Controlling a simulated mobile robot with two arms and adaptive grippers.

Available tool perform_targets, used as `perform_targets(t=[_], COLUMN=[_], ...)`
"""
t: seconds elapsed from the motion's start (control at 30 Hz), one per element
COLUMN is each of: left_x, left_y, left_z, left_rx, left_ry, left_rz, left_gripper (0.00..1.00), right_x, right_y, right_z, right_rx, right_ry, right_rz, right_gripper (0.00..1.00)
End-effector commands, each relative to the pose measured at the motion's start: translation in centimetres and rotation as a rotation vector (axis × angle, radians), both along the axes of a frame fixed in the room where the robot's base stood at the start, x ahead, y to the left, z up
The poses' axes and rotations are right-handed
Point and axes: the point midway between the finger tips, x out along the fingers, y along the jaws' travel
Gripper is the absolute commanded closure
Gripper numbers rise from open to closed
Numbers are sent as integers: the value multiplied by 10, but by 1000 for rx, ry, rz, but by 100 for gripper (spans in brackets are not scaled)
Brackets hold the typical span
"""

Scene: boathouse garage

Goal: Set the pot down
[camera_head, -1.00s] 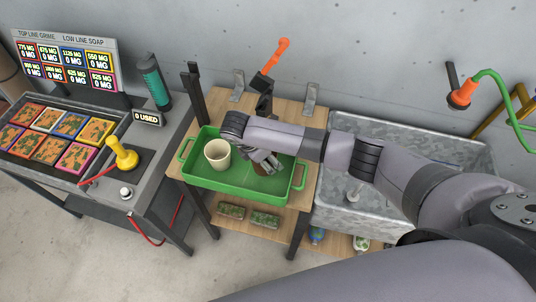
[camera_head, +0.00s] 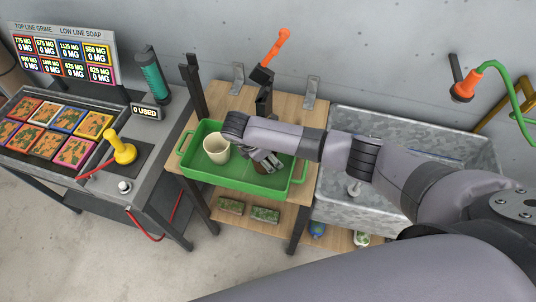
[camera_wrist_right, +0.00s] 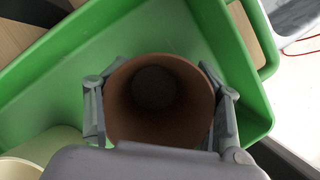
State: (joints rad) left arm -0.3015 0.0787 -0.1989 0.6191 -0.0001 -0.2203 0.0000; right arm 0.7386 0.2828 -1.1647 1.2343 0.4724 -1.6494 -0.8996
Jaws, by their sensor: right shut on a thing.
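A brown pot (camera_wrist_right: 158,98) stands between the two fingers of my right gripper (camera_wrist_right: 160,105), with its open mouth facing the wrist camera. In the head view my right gripper (camera_head: 265,160) is over the right half of the green tray (camera_head: 240,188), and the brown pot is mostly hidden behind it. The pot is inside the tray's outline; I cannot tell whether its base touches the tray floor. A cream pot (camera_head: 216,149) stands upright in the tray's left part and shows at the lower left of the wrist view (camera_wrist_right: 38,150). My left gripper is not in view.
The tray sits on a wooden table (camera_head: 290,108). A metal sink (camera_head: 390,135) is to the right. A grey console (camera_head: 165,165) with a yellow joystick (camera_head: 122,148) is to the left. Two scrubbing pads (camera_head: 265,214) lie on the lower shelf. An orange-handled tool (camera_head: 275,50) stands behind the tray.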

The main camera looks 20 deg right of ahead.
Motion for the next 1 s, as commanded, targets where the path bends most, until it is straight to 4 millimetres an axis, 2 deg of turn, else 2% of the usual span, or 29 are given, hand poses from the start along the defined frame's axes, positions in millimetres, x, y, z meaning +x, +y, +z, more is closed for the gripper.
perform_targets(t=[0.73,0.77,1.0], left_x=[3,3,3], left_y=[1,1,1], left_z=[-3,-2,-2], left_rx=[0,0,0], left_ry=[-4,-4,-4], left_rz=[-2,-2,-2], left_gripper=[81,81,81], right_x=[0,0,0], right_y=[0,0,0], right_z=[-6,-5,-5], right_rx=[1,1,1], right_ry=[0,0,0], right_rz=[0,0,0], right_gripper=[70,38,22])
